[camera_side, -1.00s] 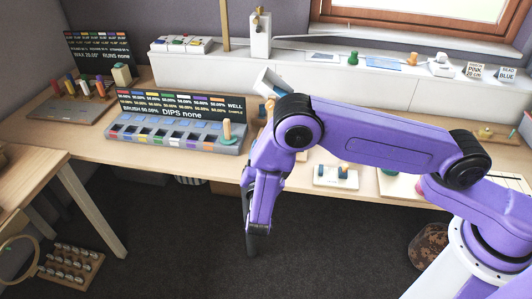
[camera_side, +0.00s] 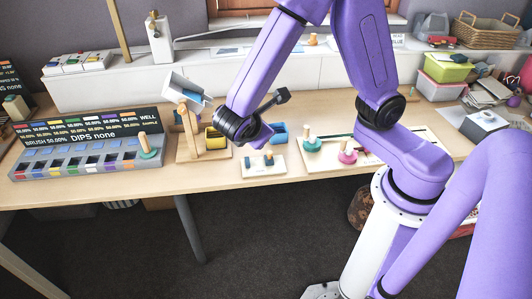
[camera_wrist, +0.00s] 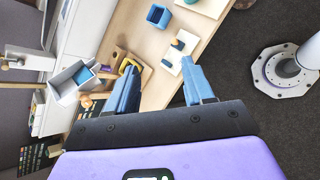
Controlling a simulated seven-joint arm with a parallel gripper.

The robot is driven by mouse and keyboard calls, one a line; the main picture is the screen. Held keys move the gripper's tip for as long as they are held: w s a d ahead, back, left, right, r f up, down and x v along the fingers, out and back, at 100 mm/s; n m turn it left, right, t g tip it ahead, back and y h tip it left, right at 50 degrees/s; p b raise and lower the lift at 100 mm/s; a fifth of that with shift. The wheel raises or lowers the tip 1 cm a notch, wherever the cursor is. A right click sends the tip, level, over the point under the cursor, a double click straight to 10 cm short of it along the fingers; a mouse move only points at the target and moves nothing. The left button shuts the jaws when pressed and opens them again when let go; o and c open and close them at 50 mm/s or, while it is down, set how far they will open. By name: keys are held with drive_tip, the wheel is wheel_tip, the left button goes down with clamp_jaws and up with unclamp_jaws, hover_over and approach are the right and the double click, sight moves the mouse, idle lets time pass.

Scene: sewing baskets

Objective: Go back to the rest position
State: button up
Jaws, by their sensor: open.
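My gripper (camera_wrist: 162,80) shows at the bottom of the wrist view, its two blue fingers spread apart with nothing held between them. Past the fingers are the wooden table (camera_wrist: 128,22) and a small white board (camera_wrist: 173,58) with a blue piece and a wooden peg. In the side view my arm is folded upward over the table, with the wrist beside a wooden stand (camera_side: 187,135). The fingers cannot be made out clearly there.
A blue bin (camera_side: 279,132) is right of my wrist. A grey well tray (camera_side: 85,163) stands left. A board with pegs (camera_side: 318,152) lies near my base.

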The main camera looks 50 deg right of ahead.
drive_tip(key=s+d+r+m+g+y, duration=0.1)
drive_tip(key=s+y, duration=0.3)
drive_tip(key=s, duration=0.5)
drive_tip(key=s+d+r+m+g+y, duration=0.1)
drive_tip(key=s+r+m+g+y, duration=0.1)
drive_tip(key=s+y, duration=0.3)
drive_tip(key=s, duration=0.4)
drive_tip(key=shift+s+d+r+g+y, duration=0.15)
drive_tip(key=shift+d+r+g+y, duration=0.15)
drive_tip(key=shift+r+g, duration=0.1)
idle(0.5)
